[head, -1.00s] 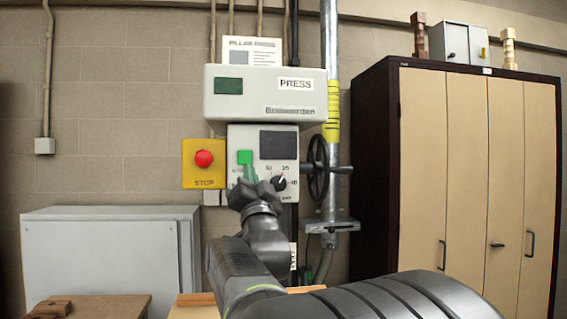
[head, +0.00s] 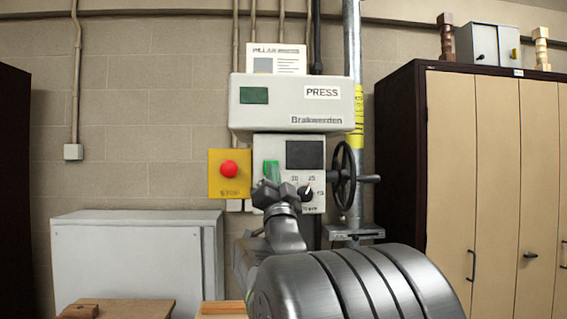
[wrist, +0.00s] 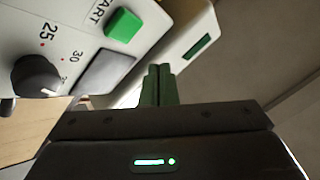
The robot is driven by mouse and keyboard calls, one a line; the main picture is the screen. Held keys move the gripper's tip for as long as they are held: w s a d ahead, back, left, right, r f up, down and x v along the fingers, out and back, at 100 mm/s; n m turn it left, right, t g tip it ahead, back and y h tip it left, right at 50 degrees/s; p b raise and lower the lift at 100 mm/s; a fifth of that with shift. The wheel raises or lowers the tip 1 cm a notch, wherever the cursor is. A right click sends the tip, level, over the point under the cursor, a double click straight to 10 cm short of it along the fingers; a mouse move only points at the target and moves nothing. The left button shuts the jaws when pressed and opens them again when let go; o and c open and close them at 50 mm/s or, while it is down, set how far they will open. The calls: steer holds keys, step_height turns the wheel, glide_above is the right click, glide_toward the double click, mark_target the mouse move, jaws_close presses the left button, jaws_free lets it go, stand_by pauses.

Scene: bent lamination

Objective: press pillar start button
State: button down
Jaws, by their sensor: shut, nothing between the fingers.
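The green start button (wrist: 123,25) sits on the light grey control panel (wrist: 75,20), beside a partly cut-off "START" label. My gripper (wrist: 160,68) is shut and empty, its two greenish fingers together. In the wrist view the fingertips lie to the lower right of the button, apart from it in the picture. In the head view my gripper (head: 272,176) is in front of the panel (head: 262,147) at the button's place. There the green of the fingers and the button run together, so I cannot tell whether they touch.
A red stop button (head: 228,169) on a yellow plate is left of the panel. A dark knob (head: 305,191) is to its lower right and a handwheel (head: 343,177) to its right. The press housing (head: 290,107) overhangs above. A grey box (head: 125,265) stands lower left.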

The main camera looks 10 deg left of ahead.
steer(key=w, duration=0.2)
steer(key=w+a, duration=0.1)
steer(key=w, duration=0.1)
steer(key=shift+w+a, duration=0.1)
steer(key=shift+w, duration=0.1)
stand_by(2.0)
steer(key=shift+w+a+b, duration=0.1)
steer(key=shift+w+b, duration=0.15)
steer(key=shift+b, duration=0.05)
steer(key=shift+w+a, duration=0.1)
steer(key=shift+w, duration=0.4)
stand_by(0.6)
steer(key=shift+s, duration=0.1)
steer(key=shift+s+d+b, duration=0.2)
steer(key=shift+s+b, duration=0.55)
steer(key=shift+b, duration=0.15)
steer(key=shift+s, duration=0.1)
